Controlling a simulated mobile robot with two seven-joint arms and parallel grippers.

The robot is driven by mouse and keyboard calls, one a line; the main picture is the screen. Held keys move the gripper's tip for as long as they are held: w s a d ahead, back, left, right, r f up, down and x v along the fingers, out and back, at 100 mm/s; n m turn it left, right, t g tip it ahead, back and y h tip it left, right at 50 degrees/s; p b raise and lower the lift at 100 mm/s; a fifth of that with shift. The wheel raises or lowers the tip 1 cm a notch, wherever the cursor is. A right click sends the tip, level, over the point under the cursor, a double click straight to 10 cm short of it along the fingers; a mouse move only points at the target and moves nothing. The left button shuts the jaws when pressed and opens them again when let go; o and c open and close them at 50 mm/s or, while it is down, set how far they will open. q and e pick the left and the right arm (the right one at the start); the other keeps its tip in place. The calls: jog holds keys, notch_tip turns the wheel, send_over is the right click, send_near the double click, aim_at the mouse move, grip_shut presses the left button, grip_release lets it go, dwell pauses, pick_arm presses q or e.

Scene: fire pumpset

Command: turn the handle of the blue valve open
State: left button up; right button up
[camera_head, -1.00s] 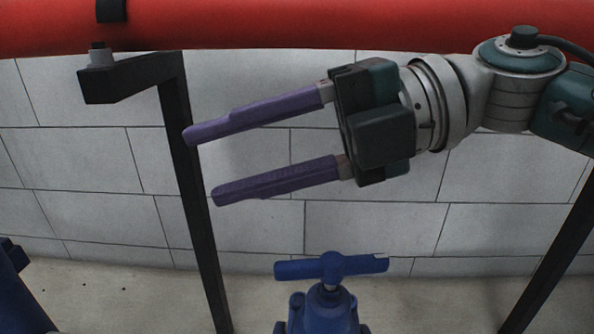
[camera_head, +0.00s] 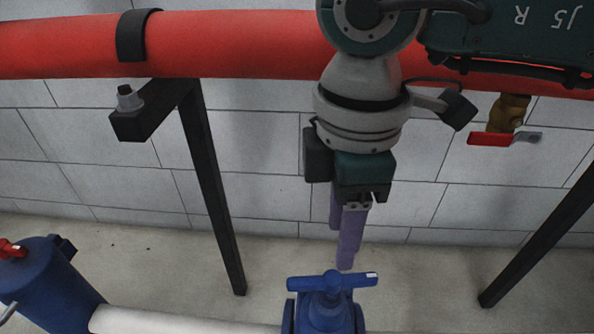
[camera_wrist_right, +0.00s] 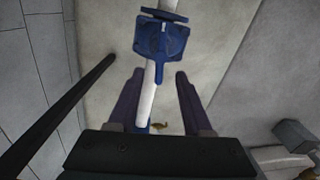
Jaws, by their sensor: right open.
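The blue valve (camera_head: 326,312) stands at the bottom of the head view, with its blue T-shaped handle (camera_head: 332,281) on top, the bar lying roughly left to right. My right gripper (camera_head: 344,250) points down just above and behind the handle, its purple fingers seen nearly edge-on. The fingers look apart from the handle. My left gripper is not in view.
A red pipe (camera_head: 230,42) runs across the top, behind my arm. Black support legs (camera_head: 212,190) stand left and right (camera_head: 545,240). A red-handled brass valve (camera_head: 507,115) hangs at right. A blue fitting (camera_head: 45,285) and white pipe (camera_head: 180,321) lie at lower left.

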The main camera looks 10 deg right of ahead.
aim_at(333, 278)
notch_tip(333, 278, down, 9)
jog(key=b, duration=0.3)
jog(key=shift+r, duration=0.2)
grip_shut()
dwell(0.4)
